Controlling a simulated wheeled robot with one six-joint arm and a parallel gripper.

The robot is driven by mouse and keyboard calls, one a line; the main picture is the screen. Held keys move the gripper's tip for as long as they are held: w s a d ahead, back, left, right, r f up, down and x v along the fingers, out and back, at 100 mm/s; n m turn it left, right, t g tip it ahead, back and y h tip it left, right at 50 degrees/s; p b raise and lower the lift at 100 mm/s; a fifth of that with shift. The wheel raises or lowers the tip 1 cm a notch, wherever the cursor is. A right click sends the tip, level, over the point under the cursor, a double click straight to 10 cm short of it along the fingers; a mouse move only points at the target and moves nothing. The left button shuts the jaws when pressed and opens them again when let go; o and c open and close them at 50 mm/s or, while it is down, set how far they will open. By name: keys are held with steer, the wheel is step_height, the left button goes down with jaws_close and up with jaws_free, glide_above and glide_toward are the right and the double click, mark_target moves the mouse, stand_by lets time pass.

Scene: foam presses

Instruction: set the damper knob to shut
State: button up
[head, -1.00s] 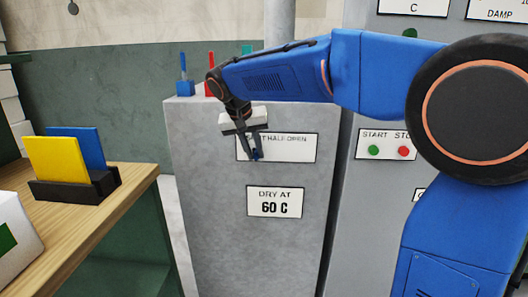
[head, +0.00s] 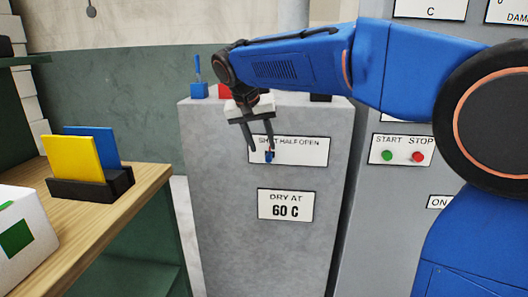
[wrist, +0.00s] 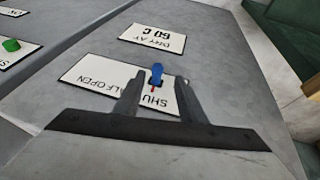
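The damper knob is a small blue knob (head: 269,157) on a white label plate (head: 312,150) reading SHUT, HALF, OPEN, on the front of a grey cabinet. In the wrist view the knob (wrist: 156,74) shows with a small red mark beside it, near the SHUT end of the upside-down label. I cannot tell exactly which word it points to. My gripper (head: 262,150) is open, pointing down at the label. In the wrist view its fingertips (wrist: 157,82) lie on either side of the knob, with gaps to both. A finger hides part of the label's lettering.
A DRY AT 60 C sign (head: 285,205) is below the label. Blue and red items (head: 199,90) stand on the cabinet top. A wooden table (head: 115,215) at left holds a black rack with yellow and blue plates (head: 72,160). START and STOP buttons (head: 402,155) are at right.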

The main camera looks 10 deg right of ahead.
steer(key=v, duration=1.2)
steer(key=shift+r, duration=0.15)
steer(key=shift+s, duration=0.1)
steer(key=s+d+f+n+y, duration=0.2)
steer(key=s+d+f, duration=0.9)
steer(key=s+d, duration=0.2)
steer(key=s+d+f, duration=0.2)
steer(key=s+f, duration=0.6)
steer(key=f, duration=0.1)
steer(key=s+d+f+n+t+y, duration=0.1)
steer(key=s+d+f, duration=0.2)
steer(key=s+f, duration=0.5)
step_height(320, 180, down, 3)
steer(key=shift+s+d+r, duration=0.15)
steer(key=shift+s+d, duration=0.2)
steer(key=shift+s, duration=0.05)
